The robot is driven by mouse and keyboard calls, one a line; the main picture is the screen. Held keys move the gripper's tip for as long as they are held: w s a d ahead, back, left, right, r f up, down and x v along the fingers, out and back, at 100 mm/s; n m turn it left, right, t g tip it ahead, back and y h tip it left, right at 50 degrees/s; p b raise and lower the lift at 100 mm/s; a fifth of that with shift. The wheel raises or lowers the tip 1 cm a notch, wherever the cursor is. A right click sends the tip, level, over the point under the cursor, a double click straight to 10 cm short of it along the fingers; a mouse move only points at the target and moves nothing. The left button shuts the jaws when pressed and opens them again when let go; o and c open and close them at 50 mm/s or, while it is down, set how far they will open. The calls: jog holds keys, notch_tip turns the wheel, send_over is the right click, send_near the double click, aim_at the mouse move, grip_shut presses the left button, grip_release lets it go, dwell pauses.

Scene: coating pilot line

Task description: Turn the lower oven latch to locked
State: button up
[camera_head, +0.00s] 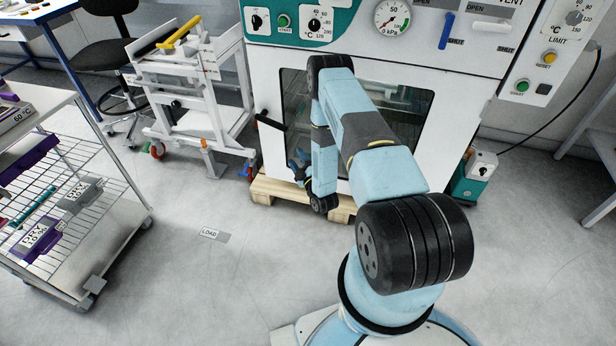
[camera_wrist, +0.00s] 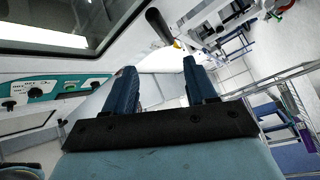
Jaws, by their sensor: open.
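The oven (camera_head: 465,95) is a white cabinet with a dark door window. A black latch handle (camera_head: 270,122) sticks out at the left edge of its lower door, slanting down to the right. In the wrist view a black handle (camera_wrist: 160,27) stands out beyond my fingertips, near the top middle. My gripper (camera_head: 298,160) has blue fingers and is below and right of the latch in the head view. In the wrist view my gripper (camera_wrist: 159,67) is open, with nothing between its fingers and apart from the handle. My arm covers part of the door.
A white frame cart (camera_head: 190,85) with a yellow bar stands left of the oven. A wire-shelf trolley (camera_head: 110,215) is at the left. A wooden pallet (camera_head: 270,189) lies under the oven. A teal and white unit (camera_head: 474,178) stands at right. The front floor is clear.

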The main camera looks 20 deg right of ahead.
jog(key=v, duration=0.9)
jog(key=shift+c, duration=0.2)
